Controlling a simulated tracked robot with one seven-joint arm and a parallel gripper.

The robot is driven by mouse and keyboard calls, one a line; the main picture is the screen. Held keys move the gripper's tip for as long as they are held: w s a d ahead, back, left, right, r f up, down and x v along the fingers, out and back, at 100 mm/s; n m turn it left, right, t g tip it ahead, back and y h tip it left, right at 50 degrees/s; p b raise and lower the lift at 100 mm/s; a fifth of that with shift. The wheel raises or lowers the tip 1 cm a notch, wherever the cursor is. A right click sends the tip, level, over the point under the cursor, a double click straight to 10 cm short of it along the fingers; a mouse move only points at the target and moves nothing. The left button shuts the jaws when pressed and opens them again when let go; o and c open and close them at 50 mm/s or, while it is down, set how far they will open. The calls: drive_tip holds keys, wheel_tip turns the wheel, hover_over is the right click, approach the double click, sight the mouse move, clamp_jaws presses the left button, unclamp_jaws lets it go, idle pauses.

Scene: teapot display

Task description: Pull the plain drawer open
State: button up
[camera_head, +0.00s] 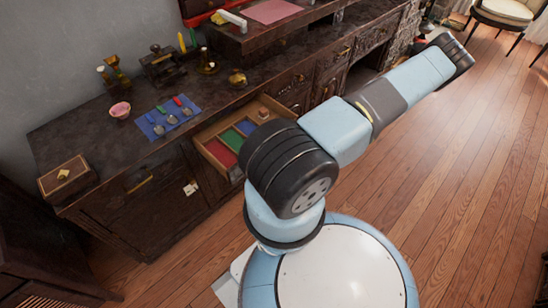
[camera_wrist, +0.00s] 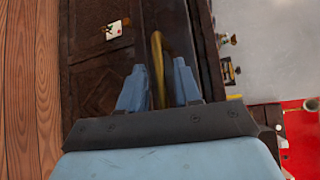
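In the wrist view a curved brass handle (camera_wrist: 158,62) stands out from a dark wooden front (camera_wrist: 100,75). My gripper (camera_wrist: 159,84) is open, with one pale blue finger on each side of the handle in the picture. I cannot tell whether either finger touches it, and the gap seems empty apart from the handle. My gripper is not clearly seen in the head view, where my arm stretches to the upper right along the cabinet. The long dark cabinet (camera_head: 140,215) has several closed fronts with brass handles. I cannot tell which one is the plain drawer.
An open drawer (camera_head: 207,158) with coloured compartments juts out beside my arm. The cabinet top holds a blue mat (camera_head: 150,131) with spoons, a pink bowl (camera_head: 120,110), a wooden box (camera_head: 66,181) and brass items. A chair (camera_head: 505,12) stands far right. The wooden floor (camera_head: 470,180) is clear.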

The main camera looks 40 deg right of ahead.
drive_tip(key=v, duration=1.3)
drive_tip(key=shift+s+d, duration=0.3)
